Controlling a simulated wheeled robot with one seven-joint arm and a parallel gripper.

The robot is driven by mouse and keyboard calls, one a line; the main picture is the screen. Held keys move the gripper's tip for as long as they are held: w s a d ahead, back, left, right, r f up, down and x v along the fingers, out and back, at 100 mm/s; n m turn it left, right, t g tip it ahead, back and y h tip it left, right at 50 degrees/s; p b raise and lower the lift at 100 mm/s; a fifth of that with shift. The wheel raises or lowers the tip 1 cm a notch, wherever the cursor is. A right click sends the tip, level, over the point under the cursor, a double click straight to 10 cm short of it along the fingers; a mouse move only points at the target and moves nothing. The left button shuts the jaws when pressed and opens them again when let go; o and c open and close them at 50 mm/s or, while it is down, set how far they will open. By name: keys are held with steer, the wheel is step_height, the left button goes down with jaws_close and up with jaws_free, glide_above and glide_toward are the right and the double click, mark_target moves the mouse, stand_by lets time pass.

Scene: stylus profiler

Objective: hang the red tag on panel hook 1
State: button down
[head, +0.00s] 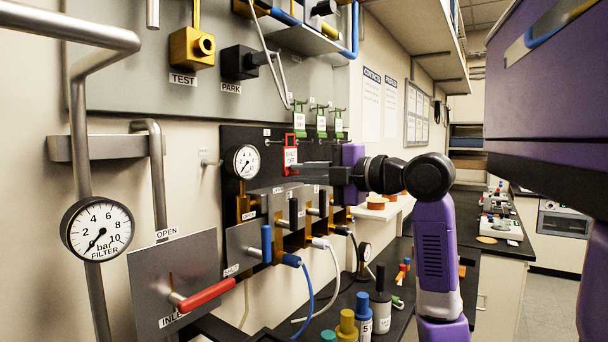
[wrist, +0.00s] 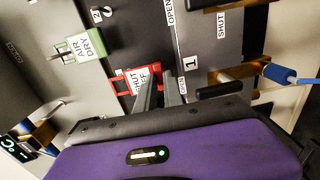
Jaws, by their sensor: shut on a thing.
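The red tag (head: 290,157), with a white face reading SHUT OFF, is in front of the dark panel in the head view. It also shows in the wrist view (wrist: 125,82) at the fingertips. My gripper (head: 303,164) is shut on the tag, its fingers pointing left toward the panel; the fingers (wrist: 160,80) also show in the wrist view. A number 1 label (wrist: 190,63) is on the panel beside the fingertips.
A green AIR DRY tag (wrist: 87,45) is near the number 2 label (wrist: 97,14). Several tags hang above. A pressure gauge (head: 243,160) is left of the red tag, with valves and hoses below. Bottles (head: 363,316) stand on the bench.

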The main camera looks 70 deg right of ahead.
mark_target(293, 172)
steer(key=shift+w, duration=0.15)
steer(key=shift+b+x, duration=0.3)
steer(key=shift+x, duration=1.55)
steer(key=shift+f+b, duration=0.4)
steer(key=shift+b, duration=0.1)
steer(key=c, duration=1.4)
jaws_free()
steer(key=shift+c, duration=0.4)
steer(key=v, duration=0.8)
steer(key=shift+b, duration=0.4)
